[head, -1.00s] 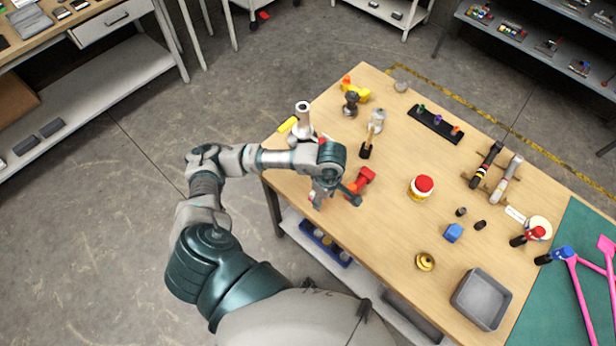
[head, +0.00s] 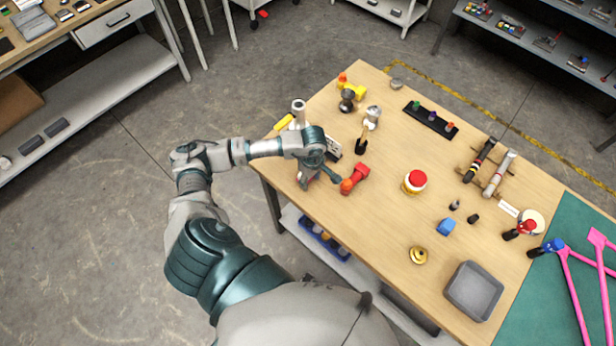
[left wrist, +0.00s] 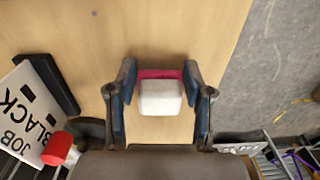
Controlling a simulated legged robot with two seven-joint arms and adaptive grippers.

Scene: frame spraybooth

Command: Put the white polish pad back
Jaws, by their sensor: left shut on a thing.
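My left gripper (head: 319,180) is over the near left part of the workbench, beside a red and orange tool. In the left wrist view its two fingers (left wrist: 160,95) are shut on a small white block with a pink layer behind it, which I take for the white polish pad (left wrist: 161,98). The pad is above the wood; its height is hard to tell. In the head view the gripper hides the pad. A pale round disc (head: 536,216) lies at the right by a small white label (head: 508,208). My right gripper is not in view.
The red and orange tool (head: 355,178) lies just right of my left gripper. A lettered sign (left wrist: 28,112) stands close by.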

